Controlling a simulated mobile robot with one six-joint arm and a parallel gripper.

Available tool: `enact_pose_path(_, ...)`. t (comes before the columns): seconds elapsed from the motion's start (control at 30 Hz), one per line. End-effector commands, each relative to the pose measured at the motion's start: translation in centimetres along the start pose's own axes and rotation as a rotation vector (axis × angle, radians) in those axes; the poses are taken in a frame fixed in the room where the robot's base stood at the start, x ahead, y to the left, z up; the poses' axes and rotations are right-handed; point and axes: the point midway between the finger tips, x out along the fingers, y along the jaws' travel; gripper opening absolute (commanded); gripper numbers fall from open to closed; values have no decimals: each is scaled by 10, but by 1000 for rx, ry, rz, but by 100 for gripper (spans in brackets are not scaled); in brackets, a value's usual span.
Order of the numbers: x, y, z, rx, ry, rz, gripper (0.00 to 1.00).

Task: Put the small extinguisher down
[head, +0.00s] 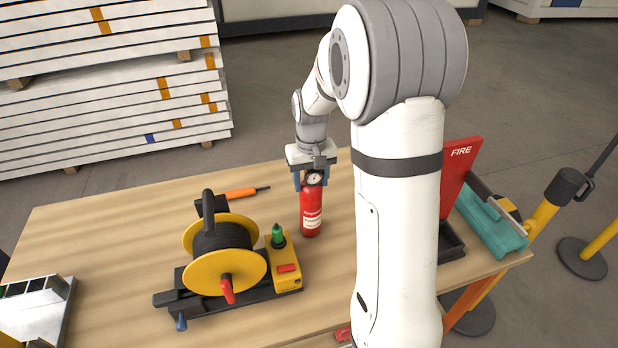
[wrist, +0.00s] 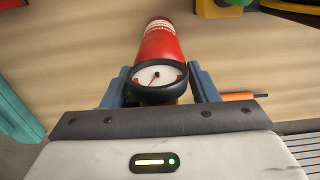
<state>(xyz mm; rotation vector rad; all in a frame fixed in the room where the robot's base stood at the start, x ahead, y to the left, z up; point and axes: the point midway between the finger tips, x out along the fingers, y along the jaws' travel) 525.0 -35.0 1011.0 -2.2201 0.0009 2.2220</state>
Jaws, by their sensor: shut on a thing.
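The small red extinguisher (head: 311,212) with a white label stands upright at the middle of the wooden table in the head view. Its base looks to be at the tabletop, but I cannot tell whether it touches. My gripper (head: 312,180) is above it, with its blue fingers shut on the extinguisher's top by the round gauge. In the wrist view the extinguisher (wrist: 160,45) extends away from between the fingers (wrist: 160,90), with the gauge facing the camera. A red FIRE panel (head: 459,170) with a black tray (head: 452,243) is at the right, partly hidden by my arm.
A yellow cable reel (head: 200,251) stands left of the extinguisher, with a yellow box (head: 284,262) close by. An orange-handled tool (head: 240,193) lies behind the reel. A teal case (head: 492,222) sits at the right table edge. The table's left part is mostly clear.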

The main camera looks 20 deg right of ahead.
Motion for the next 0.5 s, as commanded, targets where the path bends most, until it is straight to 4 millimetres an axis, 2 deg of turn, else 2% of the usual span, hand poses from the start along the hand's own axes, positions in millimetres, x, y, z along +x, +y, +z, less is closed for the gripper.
enact_pose_path(0.03, 1, 0, 0, 0, 0, 0, 55)
enact_pose_path(0.3, 1, 0, 0, -1, 0, 0, 76)
enact_pose_path(0.5, 0, 0, 0, -1, 0, 0, 76)
